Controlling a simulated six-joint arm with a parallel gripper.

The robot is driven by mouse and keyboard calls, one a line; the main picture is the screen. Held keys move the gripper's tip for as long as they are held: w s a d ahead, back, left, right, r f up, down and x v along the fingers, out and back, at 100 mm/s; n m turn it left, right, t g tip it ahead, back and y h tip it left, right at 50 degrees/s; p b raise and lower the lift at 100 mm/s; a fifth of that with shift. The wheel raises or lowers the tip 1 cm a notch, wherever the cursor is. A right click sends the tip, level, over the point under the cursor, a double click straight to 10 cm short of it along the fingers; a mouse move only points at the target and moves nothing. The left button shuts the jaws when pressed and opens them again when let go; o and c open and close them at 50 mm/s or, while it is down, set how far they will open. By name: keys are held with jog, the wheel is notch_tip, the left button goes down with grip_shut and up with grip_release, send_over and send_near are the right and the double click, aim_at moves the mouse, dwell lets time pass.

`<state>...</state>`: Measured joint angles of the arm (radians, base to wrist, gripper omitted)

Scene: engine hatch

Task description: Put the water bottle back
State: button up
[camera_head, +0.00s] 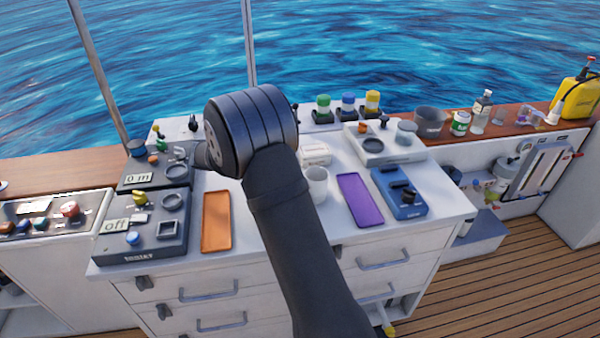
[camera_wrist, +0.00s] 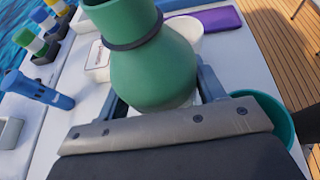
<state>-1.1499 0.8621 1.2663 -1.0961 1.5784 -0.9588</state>
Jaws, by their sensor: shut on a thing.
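My gripper (camera_wrist: 165,97) is shut on a green, round-bodied bottle (camera_wrist: 150,68) with a narrower neck and a dark ring around it. The bottle sits between the two fingers in the wrist view, and its top is cut off by the frame edge. I cannot tell whether its base touches the counter. In the head view my arm hides the gripper and the green bottle. A clear bottle with a pale label (camera_head: 481,113) stands on the wooden ledge at the right.
The white counter (camera_head: 340,240) carries an orange tray (camera_head: 216,221), purple tray (camera_head: 361,200), white mug (camera_head: 317,184) and blue device (camera_head: 400,193). A blue torch-like thing (camera_wrist: 38,88) and a teal-rimmed thing (camera_wrist: 275,112) lie near the gripper. Several colour-capped jars stand along the back.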

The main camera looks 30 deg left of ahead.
jog(key=w+a+r+n+t+y, duration=0.1)
jog(key=w+r+n+y, duration=0.2)
jog(key=w+n+y, duration=0.3)
jog(key=w+r+n+t+y, duration=0.1)
jog(key=w+r+n+y, duration=0.4)
jog(key=y, duration=0.3)
jog(key=shift+n, duration=0.7)
jog(key=shift+s+a+f, duration=0.7)
jog(key=shift+a+f, duration=1.2)
jog(key=shift+f, duration=0.15)
jog(key=shift+s+a+f, duration=0.75)
jog(key=shift+a+f, duration=1.15)
jog(key=shift+f, duration=0.15)
jog(key=shift+s+a+f, duration=0.7)
jog(key=shift+a+f, duration=1.2)
jog(key=shift+f, duration=0.15)
jog(key=shift+f, duration=0.1)
jog(key=o, duration=1.2)
